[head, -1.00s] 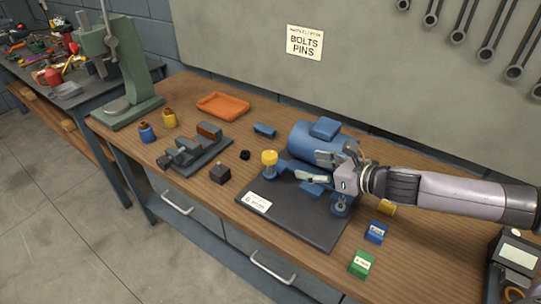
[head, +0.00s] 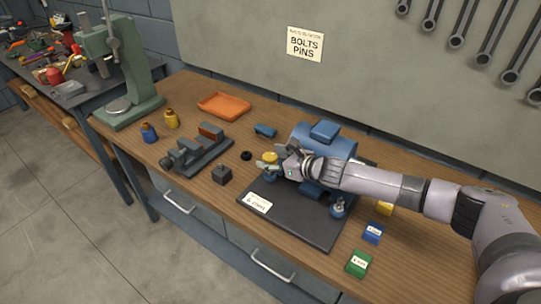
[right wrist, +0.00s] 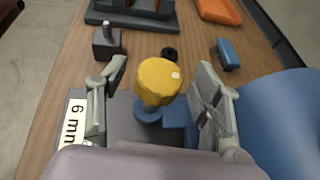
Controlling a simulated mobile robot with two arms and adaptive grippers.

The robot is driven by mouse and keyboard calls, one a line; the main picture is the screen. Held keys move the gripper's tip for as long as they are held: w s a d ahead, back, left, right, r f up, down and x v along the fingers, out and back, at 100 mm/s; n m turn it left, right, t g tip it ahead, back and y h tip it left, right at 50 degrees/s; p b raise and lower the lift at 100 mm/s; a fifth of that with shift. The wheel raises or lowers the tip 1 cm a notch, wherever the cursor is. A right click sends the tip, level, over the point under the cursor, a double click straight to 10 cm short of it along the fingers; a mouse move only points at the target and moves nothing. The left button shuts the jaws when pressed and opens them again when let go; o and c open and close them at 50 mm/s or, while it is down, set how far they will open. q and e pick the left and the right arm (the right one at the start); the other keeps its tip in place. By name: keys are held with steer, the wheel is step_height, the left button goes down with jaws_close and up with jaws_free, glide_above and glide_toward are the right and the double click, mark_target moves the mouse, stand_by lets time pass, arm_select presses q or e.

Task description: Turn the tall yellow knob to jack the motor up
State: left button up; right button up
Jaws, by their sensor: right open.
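The blue motor (head: 327,142) lies on the dark base plate (head: 300,225), partly behind my right arm. My left gripper is not in view.
A dark vise (head: 197,152), a small black block (head: 221,173) and a black ring (head: 246,155) lie left of the plate. An orange tray (head: 224,105) is behind. Blue (head: 373,233) and green (head: 358,263) boxes stand at the front right.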

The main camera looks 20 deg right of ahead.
steer(key=shift+w+a+f, duration=0.15)
steer(key=shift+w+a, duration=0.1)
steer(key=shift+w, duration=0.15)
steer(key=shift+c, duration=0.5)
steer(key=c, duration=1.1)
